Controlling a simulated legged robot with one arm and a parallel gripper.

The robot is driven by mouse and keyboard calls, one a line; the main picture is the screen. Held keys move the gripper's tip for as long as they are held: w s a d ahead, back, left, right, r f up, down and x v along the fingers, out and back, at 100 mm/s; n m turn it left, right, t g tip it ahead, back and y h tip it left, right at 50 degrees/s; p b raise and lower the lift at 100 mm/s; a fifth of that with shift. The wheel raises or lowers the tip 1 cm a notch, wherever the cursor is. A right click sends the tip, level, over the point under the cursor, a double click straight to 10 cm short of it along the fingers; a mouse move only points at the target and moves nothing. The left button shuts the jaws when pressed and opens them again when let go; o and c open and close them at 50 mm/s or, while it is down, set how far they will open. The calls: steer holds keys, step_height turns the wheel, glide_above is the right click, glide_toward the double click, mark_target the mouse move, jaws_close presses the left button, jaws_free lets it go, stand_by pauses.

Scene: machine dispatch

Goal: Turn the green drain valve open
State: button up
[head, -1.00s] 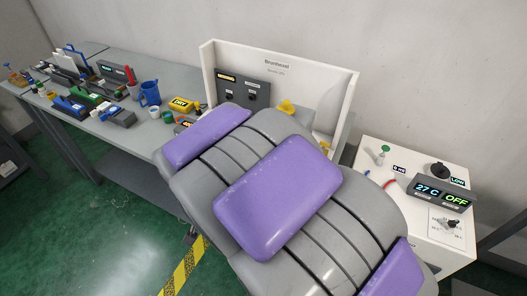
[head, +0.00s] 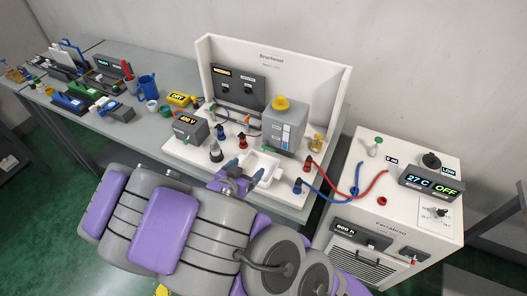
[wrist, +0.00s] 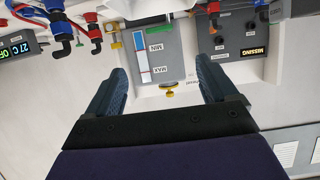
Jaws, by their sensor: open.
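A small green-topped knob on a pale stem (head: 376,141) stands on top of the white chiller unit (head: 340,190) at right in the head view. My gripper (head: 245,169) is open and empty, over the front of the white bench station, left of the chiller and apart from the knob. In the wrist view my gripper (wrist: 162,68) has its fingers spread, with the grey tank (wrist: 160,55) beyond them.
The grey tank with a yellow cap (head: 281,104) stands on the white station. A brass-coloured valve (head: 316,143) is beside it. Red (head: 345,184) and blue (head: 325,200) hoses loop across to the chiller. A cluttered grey bench (head: 70,125) extends left.

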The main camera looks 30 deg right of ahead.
mark_target(268, 149)
steer(key=b+x, duration=0.2)
steer(key=x, duration=1.1)
steer(key=shift+w+d+f, duration=0.1)
steer(key=shift+d+f, duration=0.1)
steer(key=shift+d, duration=0.1)
steer(key=shift+w+d+f, duration=0.25)
steer(key=shift+w+d, duration=0.1)
steer(key=shift+d, duration=0.05)
steer(key=shift+w+f, duration=0.1)
steer(key=shift+a, duration=0.1)
steer(key=shift+c, duration=0.3)
steer(key=shift+d, duration=0.25)
steer(key=c, duration=1)
